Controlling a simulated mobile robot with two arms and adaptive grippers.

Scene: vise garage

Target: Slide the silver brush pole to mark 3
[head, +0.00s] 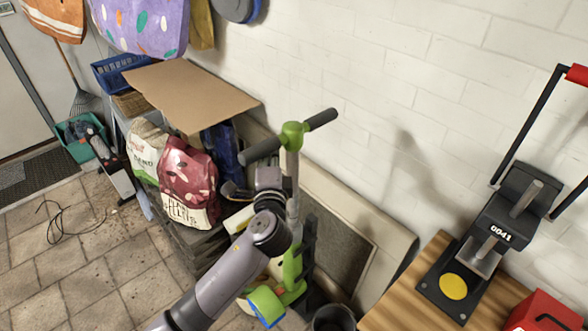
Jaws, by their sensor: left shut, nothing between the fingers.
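My left arm comes in from the bottom and bends upward in front of the green scooter. My left gripper (236,190) is small and dark at its end, left of the scooter stem, and is shut and empty. I cannot clearly make out a silver brush pole or a mark 3. A short silver rod (525,199) stands tilted on a black device (480,240) on the wooden table at right; I cannot tell whether it is part of a brush. My right gripper is not in view.
The green scooter (292,137) stands upright close to my left arm. Bags, including a dark red one (187,178), stand left of it. The wooden table (420,275) also bears a red box (545,314). Tiled floor (110,270) at left is mostly free.

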